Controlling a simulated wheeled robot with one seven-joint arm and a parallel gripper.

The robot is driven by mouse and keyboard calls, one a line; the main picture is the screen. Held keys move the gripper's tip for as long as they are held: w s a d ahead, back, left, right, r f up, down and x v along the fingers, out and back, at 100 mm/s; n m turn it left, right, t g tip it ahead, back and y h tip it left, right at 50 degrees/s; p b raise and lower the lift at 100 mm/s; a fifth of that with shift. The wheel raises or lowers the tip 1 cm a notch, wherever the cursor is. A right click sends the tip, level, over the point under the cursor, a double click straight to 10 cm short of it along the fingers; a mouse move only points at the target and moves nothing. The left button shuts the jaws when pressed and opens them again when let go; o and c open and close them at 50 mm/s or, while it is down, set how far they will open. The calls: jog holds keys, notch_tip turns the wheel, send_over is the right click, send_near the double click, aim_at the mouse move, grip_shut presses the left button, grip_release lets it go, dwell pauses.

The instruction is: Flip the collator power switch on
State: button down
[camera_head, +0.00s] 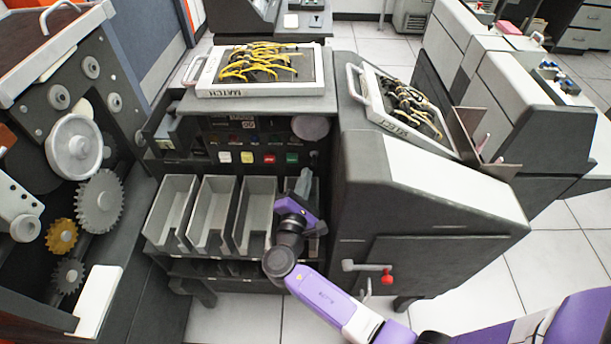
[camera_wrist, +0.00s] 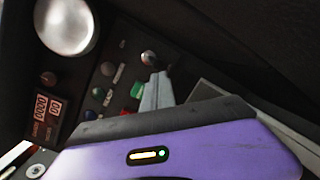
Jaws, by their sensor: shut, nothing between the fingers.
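The dark collator control panel (camera_head: 262,143) stands behind the grey card pockets. A small round metal-topped control, apparently the power switch (camera_wrist: 148,57), shows beside the green button in the wrist view; its setting cannot be told. In the head view the same spot is a tiny shape (camera_head: 314,154) at the panel's right end. My gripper (camera_head: 304,174) is in front of the panel's lower right, above the right-most pocket. In the wrist view its grey fingers (camera_wrist: 158,82) are together and empty, with tips close to the switch. I cannot tell whether they touch it.
White, yellow, red and green (camera_head: 292,158) buttons line the panel, under a large round dial (camera_head: 310,127). Grey pockets (camera_head: 210,215) lie below. A wired plugboard (camera_head: 260,70) rests on top. A bulky dark cabinet side (camera_head: 360,175) stands close on the right. Gears (camera_head: 100,200) are at left.

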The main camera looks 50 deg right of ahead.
jog(key=shift+r+y+p, duration=0.3)
jog(key=shift+p, duration=0.1)
